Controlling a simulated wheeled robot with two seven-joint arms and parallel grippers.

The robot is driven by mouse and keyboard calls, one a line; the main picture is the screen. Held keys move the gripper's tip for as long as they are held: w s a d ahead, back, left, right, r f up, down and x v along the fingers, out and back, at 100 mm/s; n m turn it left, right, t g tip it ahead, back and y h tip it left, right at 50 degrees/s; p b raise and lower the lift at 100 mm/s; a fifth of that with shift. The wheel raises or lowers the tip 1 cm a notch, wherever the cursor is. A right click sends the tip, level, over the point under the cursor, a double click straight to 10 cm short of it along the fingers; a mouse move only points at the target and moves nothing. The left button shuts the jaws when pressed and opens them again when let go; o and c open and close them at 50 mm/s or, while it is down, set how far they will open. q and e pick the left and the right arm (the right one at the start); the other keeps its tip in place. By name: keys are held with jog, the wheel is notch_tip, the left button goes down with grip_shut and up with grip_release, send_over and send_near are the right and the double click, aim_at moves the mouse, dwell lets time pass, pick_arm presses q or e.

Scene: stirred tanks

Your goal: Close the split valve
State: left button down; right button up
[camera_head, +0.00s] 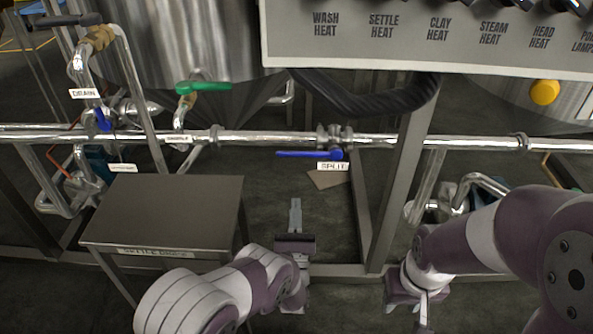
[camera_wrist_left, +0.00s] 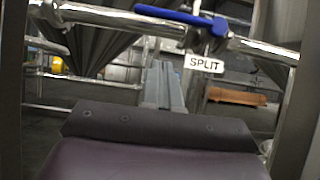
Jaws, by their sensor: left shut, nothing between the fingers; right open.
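The split valve has a blue lever handle (camera_head: 310,154) that lies along the horizontal steel pipe, pointing left from its pivot. A white SPLIT label (camera_head: 332,166) hangs just below it. In the left wrist view the blue handle (camera_wrist_left: 182,19) is at the top, with the SPLIT label (camera_wrist_left: 204,63) below its right end. My left gripper (camera_head: 296,204) is shut and empty, below the handle and apart from it. Its fingers (camera_wrist_left: 164,84) also show in the left wrist view, pointing up toward the pipe. My right gripper (camera_head: 422,318) is low at the right, open, partly hidden by its own arm.
A metal side table (camera_head: 165,205) stands at the left. A steel frame post (camera_head: 397,195) rises right of the valve. A control panel (camera_head: 430,35) hangs above, with a black hose (camera_head: 365,100) under it. A green-handled valve (camera_head: 204,87) and a small blue drain handle (camera_head: 103,119) are further left.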

aim_at(305, 154)
pick_arm(q)
jog(key=w+r+b, duration=0.4)
jog(key=w+r, duration=0.2)
jog(key=r, duration=0.1)
jog(key=shift+r, duration=0.15)
